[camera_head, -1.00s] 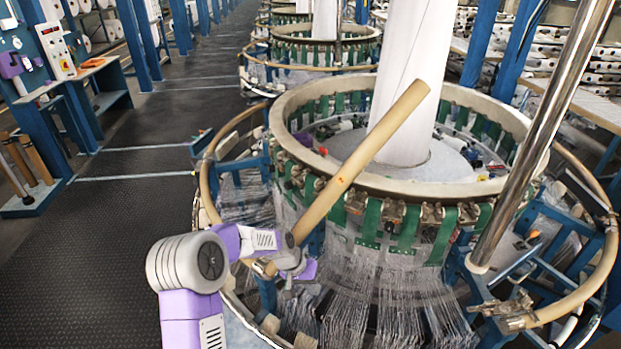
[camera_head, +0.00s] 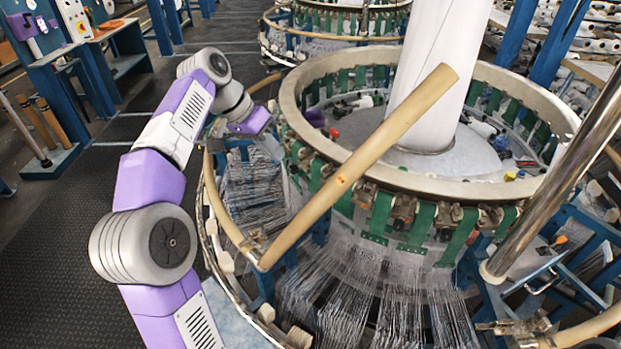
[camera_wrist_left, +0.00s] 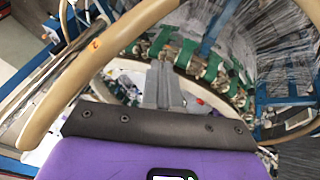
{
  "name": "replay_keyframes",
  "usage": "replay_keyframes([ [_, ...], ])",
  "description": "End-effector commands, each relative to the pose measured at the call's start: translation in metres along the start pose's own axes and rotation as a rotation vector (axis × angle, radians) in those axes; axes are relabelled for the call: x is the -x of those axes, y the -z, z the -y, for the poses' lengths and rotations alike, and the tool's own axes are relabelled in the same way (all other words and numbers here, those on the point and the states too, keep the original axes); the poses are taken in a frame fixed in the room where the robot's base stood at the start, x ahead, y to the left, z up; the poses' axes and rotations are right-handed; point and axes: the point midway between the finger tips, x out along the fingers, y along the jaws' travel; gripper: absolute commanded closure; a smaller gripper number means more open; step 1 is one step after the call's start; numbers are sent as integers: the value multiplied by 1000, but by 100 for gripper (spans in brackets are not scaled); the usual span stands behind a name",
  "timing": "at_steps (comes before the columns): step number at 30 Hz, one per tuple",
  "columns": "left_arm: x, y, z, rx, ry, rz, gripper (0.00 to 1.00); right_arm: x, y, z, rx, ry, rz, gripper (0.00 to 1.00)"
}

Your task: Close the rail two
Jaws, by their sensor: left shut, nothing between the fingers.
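A tan curved rail (camera_head: 365,165) with a small reddish mark stands tilted up across the front of the loom in the head view. Its lower end is by the outer ring, and its upper end is free in the air near the white column. In the left wrist view the marked rail (camera_wrist_left: 60,98) curves down the left side. My left gripper (camera_wrist_left: 163,72) is shut and empty, apart from the rail, with the loom's rim and green straps beyond its fingers. In the head view its purple hand (camera_head: 250,122) is left of the loom's rim; its fingertips are not clear there.
The loom's pale round rim (camera_head: 290,100) and green straps fill the middle. A shiny metal pole (camera_head: 560,180) slants at the right. Fine threads (camera_head: 350,290) hang below the rim. The dark aisle floor (camera_head: 60,220) at the left is open.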

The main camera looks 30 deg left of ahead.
Motion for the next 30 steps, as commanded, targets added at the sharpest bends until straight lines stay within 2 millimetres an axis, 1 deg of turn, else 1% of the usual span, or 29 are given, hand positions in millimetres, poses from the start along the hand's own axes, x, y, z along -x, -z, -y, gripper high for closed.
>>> replay_keyframes([
  [1,-13,-2,0,0,-3,5,100,-5,0,-2,-1,0,-1,41],
  [6,-51,-1,0,0,-4,6,100,-12,2,-4,-1,0,-2,41],
  [11,-84,-1,0,-1,-3,6,100,-15,2,-6,-1,0,-2,41],
  [12,-89,-2,-4,-3,-3,5,100,-16,2,-6,-1,0,-2,41],
  [18,-106,-5,-21,-2,-3,3,100,-17,2,-6,0,0,-2,41],
  [21,-110,-5,-25,0,-2,2,100,-17,2,-7,0,0,-2,41],
  [30,-112,-5,-26,0,-1,1,100,-17,2,-7,0,0,-2,41],
])
